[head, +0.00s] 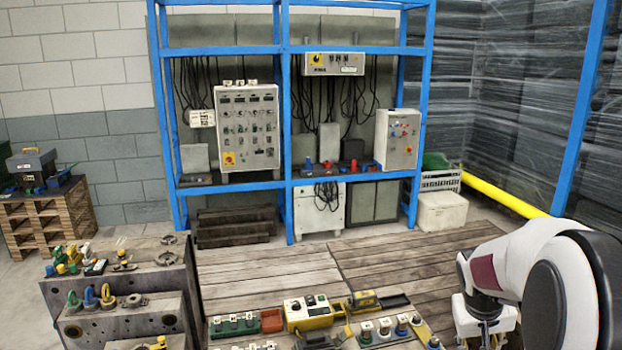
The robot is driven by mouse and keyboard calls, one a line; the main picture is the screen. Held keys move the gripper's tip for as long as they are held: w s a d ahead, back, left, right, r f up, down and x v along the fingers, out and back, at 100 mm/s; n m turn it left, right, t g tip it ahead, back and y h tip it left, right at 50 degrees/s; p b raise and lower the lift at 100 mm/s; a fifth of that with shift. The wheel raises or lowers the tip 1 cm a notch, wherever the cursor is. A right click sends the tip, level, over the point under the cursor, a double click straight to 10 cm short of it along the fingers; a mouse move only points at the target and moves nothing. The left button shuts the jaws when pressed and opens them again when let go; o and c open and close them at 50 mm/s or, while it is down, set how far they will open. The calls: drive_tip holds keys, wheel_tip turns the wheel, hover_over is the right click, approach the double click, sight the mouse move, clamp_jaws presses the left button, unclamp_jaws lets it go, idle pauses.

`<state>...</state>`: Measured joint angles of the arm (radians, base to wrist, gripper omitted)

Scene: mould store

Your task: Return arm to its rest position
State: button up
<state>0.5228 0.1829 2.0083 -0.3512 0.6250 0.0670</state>
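My arm enters from the right edge, white with a dark red band and a large black joint. It reaches left over the right end of the work area, and a pale lower part of it bends down to the bottom edge. No fingers of my gripper show; its end is cut off or hidden below the frame. Whether it holds anything cannot be seen.
A yellow control box (308,314), a red bin (271,320) and several small fittings lie along the bottom middle. Steel mould blocks (128,283) stand at left. A blue rack (287,120) with control cabinets stands behind. The wooden decking (270,270) between is mostly clear.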

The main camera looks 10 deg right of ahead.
drive_tip(key=s+a+r+n+t+y, duration=0.1)
drive_tip(key=s+a+r, duration=0.2)
drive_tip(key=s+a, duration=0.3)
drive_tip(key=s+a+r+n+t+y, duration=0.1)
drive_tip(key=s+a, duration=0.5)
drive_tip(key=a, duration=0.7)
drive_tip(key=s+a+r+n+t+y, duration=0.1)
drive_tip(key=s+a+r, duration=0.3)
drive_tip(key=a, duration=0.6)
drive_tip(key=shift+s+a+r+n+y, duration=0.2)
drive_tip(key=shift+s+r+n+y, duration=0.25)
drive_tip(key=shift+s, duration=0.55)
